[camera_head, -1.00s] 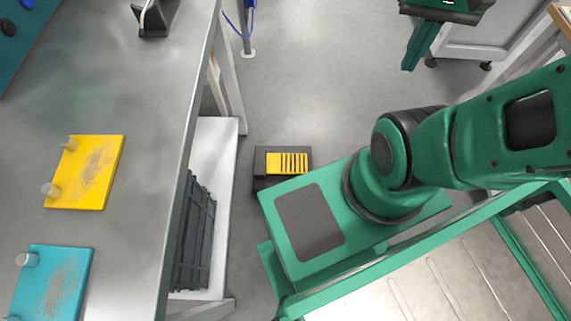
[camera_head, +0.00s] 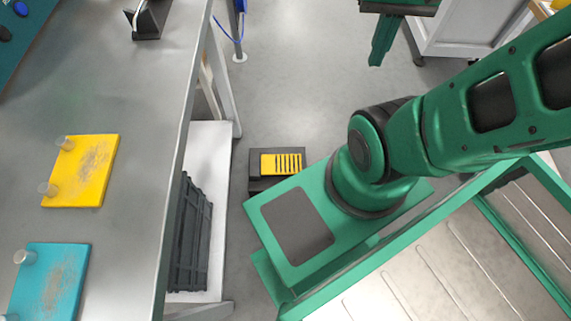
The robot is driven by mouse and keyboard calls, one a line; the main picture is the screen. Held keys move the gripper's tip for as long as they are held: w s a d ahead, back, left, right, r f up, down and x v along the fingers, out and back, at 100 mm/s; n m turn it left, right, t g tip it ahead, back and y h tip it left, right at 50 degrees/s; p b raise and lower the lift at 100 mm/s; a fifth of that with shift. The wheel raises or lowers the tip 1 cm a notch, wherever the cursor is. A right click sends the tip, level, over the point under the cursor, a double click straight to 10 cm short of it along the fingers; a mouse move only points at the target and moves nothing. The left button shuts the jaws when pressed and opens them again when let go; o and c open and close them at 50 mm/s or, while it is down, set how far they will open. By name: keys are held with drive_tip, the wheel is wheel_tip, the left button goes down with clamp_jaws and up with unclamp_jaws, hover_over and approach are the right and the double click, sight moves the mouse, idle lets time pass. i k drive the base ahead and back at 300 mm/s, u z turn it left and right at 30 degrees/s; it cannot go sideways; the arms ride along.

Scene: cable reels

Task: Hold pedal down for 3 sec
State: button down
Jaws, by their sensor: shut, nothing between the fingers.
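The pedal (camera_head: 281,163) is a low black block with a ribbed yellow top. It sits on the floor between the workbench and my green base, close to the base's edge, and its near part is partly hidden. My gripper (camera_head: 377,62) shows at the top right with its green fingers together, shut and empty. It is apart from the pedal, up and to the right of it in the picture. How high the fingers are above the floor is hard to tell.
A metal workbench (camera_head: 130,120) fills the left, with a yellow board (camera_head: 85,175) and a blue board (camera_head: 50,285) on it. A dark crate (camera_head: 190,240) stands on its lower shelf. A white cabinet (camera_head: 470,35) is at the top right. The floor (camera_head: 300,85) beyond the pedal is clear.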

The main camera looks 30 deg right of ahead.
sight(273, 164)
drive_tip(key=u, duration=1.7)
drive_tip(key=k, duration=0.95)
drive_tip(key=z, duration=1.5)
drive_tip(key=i, duration=0.5)
drive_tip(key=u, duration=0.05)
